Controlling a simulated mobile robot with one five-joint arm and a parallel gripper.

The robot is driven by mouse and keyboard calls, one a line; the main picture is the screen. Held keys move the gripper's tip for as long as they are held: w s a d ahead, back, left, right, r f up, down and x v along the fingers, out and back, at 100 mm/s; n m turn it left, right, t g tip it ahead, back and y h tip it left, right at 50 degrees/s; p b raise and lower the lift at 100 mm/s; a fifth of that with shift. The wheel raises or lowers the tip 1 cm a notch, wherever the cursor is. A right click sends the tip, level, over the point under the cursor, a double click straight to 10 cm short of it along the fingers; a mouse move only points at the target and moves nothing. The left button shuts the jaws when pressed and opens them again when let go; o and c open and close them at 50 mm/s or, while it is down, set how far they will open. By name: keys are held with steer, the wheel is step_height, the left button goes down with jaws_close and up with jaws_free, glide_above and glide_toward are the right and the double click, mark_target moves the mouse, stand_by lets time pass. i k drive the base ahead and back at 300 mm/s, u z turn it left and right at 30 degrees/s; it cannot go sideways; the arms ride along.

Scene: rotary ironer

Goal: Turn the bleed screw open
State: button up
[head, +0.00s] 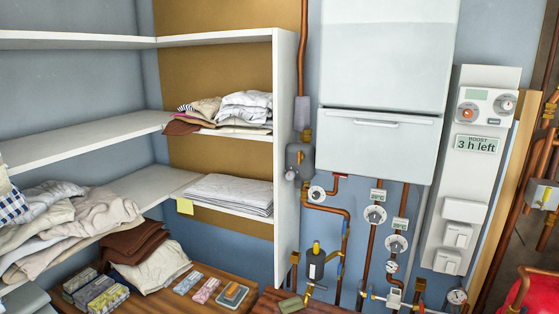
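I cannot single out the bleed screw for certain at this size. Under the white boiler (382,80), copper pipes (347,235) carry small fittings. A grey pump-like body (300,160) sits on the pipe by the shelf's edge. Below it, a dark cylinder with a brass top (316,262) stands on the pipework. Two round white dials (375,215) sit under small tags, the second (396,244) lower right. My gripper is not in the picture, and nothing is seen touching the fittings.
White shelves (215,35) with folded laundry fill the left. A wooden surface (245,301) with small boxes lies below. A control panel (480,140) reading "BOOST 3 h left" hangs right. A red rounded object (515,292) is at the lower right.

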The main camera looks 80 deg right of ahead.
mark_target(300, 156)
steer(key=u, duration=0.1)
steer(key=i, duration=0.2)
steer(key=z, duration=3.05)
